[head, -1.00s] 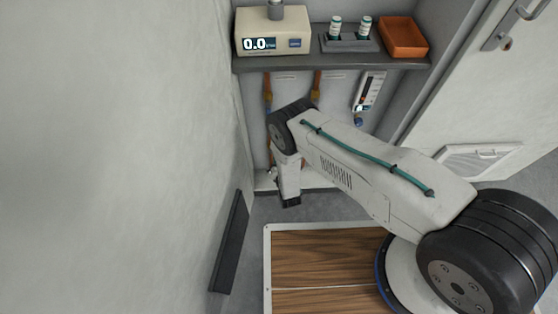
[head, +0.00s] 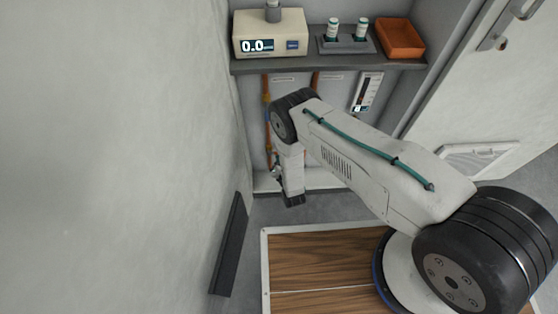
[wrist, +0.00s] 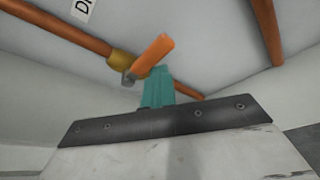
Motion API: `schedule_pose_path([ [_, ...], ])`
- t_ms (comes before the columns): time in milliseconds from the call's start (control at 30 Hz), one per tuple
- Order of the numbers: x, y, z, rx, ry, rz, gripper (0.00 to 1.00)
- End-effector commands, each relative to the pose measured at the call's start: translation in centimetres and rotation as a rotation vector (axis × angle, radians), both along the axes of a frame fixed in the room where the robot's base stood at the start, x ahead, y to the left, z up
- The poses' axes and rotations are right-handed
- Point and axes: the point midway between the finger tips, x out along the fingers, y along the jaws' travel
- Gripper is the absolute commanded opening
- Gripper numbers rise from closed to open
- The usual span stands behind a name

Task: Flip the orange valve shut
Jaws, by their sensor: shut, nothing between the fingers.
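The orange valve handle (wrist: 153,56) sits on a brass valve body (wrist: 121,64) on a copper pipe (wrist: 60,28) in the wrist view. The handle slants up and to the right, across the line of the pipe. My gripper (wrist: 159,72) shows as teal fingers, shut and empty, with the tips just below the handle. They overlap its lower edge in the picture; I cannot tell whether they touch. In the head view my arm hides most of the gripper, and the valve handle cannot be made out.
A second copper pipe (wrist: 267,30) runs at the right of the wrist view. In the head view, a shelf (head: 330,64) with a beige meter (head: 270,34) and orange tray (head: 400,38) overhangs the pipes. A plain wall (head: 120,150) stands close on the left.

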Motion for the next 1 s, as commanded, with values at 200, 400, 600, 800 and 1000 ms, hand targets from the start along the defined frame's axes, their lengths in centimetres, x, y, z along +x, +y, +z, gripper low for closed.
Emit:
schedule_pose_path([
  [200,0.2,-0.2,0.3,0.002,-0.007,-0.006,0.0],
  [400,0.2,-0.3,0.3,0.003,-0.009,-0.009,0.0],
  [600,0.3,-0.3,0.2,0.003,-0.01,-0.01,0.0],
  [800,0.2,-0.4,-1.8,0.001,-0.005,-0.008,0.0],
  [1000,-0.2,-0.4,-4.0,-0.001,-0.001,-0.004,0.0],
])
